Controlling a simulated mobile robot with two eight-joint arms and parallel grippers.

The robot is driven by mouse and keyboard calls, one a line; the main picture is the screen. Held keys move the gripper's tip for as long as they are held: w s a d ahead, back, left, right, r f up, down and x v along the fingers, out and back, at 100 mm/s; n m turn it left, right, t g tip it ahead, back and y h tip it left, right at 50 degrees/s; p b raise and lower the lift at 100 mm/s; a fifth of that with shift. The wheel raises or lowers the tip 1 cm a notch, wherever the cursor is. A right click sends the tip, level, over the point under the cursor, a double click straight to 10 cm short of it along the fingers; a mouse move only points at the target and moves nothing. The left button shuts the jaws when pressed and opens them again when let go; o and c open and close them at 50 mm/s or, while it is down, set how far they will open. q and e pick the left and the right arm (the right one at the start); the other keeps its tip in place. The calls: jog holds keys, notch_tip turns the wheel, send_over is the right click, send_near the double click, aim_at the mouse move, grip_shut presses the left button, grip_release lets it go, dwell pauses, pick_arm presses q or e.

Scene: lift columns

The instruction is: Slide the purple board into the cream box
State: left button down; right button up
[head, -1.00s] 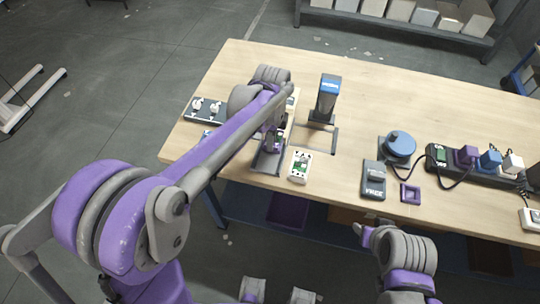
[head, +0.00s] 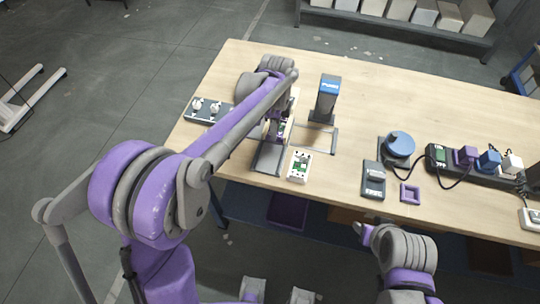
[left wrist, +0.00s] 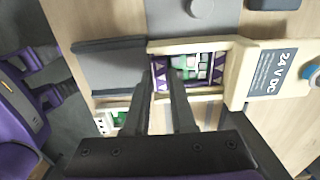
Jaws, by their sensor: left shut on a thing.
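The purple board (left wrist: 190,73), with green and pale parts on it, is between the fingertips of my left gripper (left wrist: 171,84). In the left wrist view, it lies between the long walls of the cream box (left wrist: 240,72), at the open end beside a dark grey tray (left wrist: 112,66). The box bears a "24 V DC" label. In the head view, my left gripper (head: 277,127) is over the grey tray's (head: 268,158) far end, and my arm hides most of the box. My right gripper (head: 363,232) is low by the front edge; its fingers are unclear.
A small white box with a green board (head: 299,166) lies right of the tray. A blue-topped post (head: 326,98) stands behind it. A panel with knobs (head: 207,110) lies left. A round blue device (head: 398,145) and a power strip (head: 470,167) with plugs stand right.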

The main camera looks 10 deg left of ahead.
pick_arm(q)
jog(key=c, duration=0.8)
grip_release()
jog(key=shift+r+p, duration=1.4)
jog(key=shift+r, duration=1.65)
pick_arm(e)
jog(key=r, duration=0.2)
jog(key=w+r, duration=0.1)
jog(key=r, duration=0.1)
jog(key=shift+w, duration=0.2)
pick_arm(q)
jog(key=shift+s, duration=0.15)
pick_arm(e)
jog(key=shift+f, duration=0.1)
